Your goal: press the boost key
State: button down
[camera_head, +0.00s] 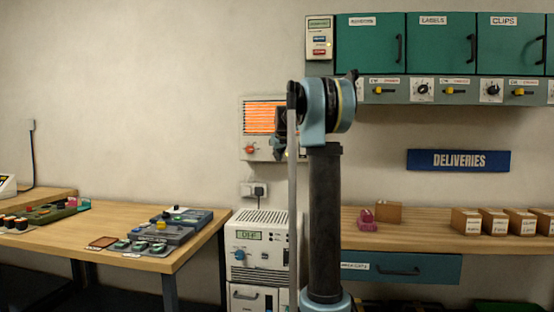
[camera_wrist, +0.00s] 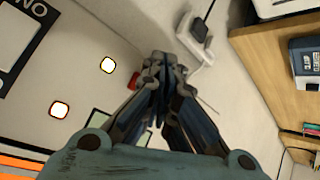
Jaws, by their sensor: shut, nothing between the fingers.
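No label reading boost is legible in either view. My gripper (camera_head: 280,140) is in front of the white wall heater panel (camera_head: 244,129), hiding part of its right side. In the wrist view my gripper (camera_wrist: 160,62) is shut and empty, its fingertips together over the panel (camera_wrist: 85,85). A small red key or knob (camera_wrist: 132,81) shows just left of the fingertips, partly hidden by them. Whether the fingers touch it I cannot tell. Two lit lamps (camera_wrist: 108,65) (camera_wrist: 59,110) sit further left on the panel face. A red knob (camera_head: 250,149) shows at the panel's lower left in the head view.
A wall socket with a plug (camera_head: 254,190) is below the panel; it also shows in the wrist view (camera_wrist: 195,42). A white charger unit (camera_head: 260,250) stands beneath. A wooden bench (camera_head: 180,258) with control boxes is left, a shelf (camera_head: 420,232) with cartons right.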

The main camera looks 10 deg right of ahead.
jog(key=shift+s+a, duration=0.15)
jog(key=shift+s, duration=0.3)
jog(key=shift+s, duration=0.1)
jog(key=s, duration=0.1)
jog(key=s+a, duration=0.1)
jog(key=s, duration=0.2)
jog(key=shift+s+a, duration=0.3)
dwell(0.6)
jog(key=s+f+m+g, duration=0.1)
jog(key=s+f+g, duration=0.1)
jog(key=s+f, duration=1)
jog(key=s+f+m+g, duration=0.1)
jog(key=s+f+g, duration=0.1)
jog(key=s+f, duration=1.1)
jog(key=s+f+m+g, duration=0.1)
jog(key=s+f+g, duration=0.2)
jog(key=s+f, duration=0.9)
jog(key=s, duration=1.7)
jog(key=shift+f+m, duration=0.3)
jog(key=shift+s, duration=0.1)
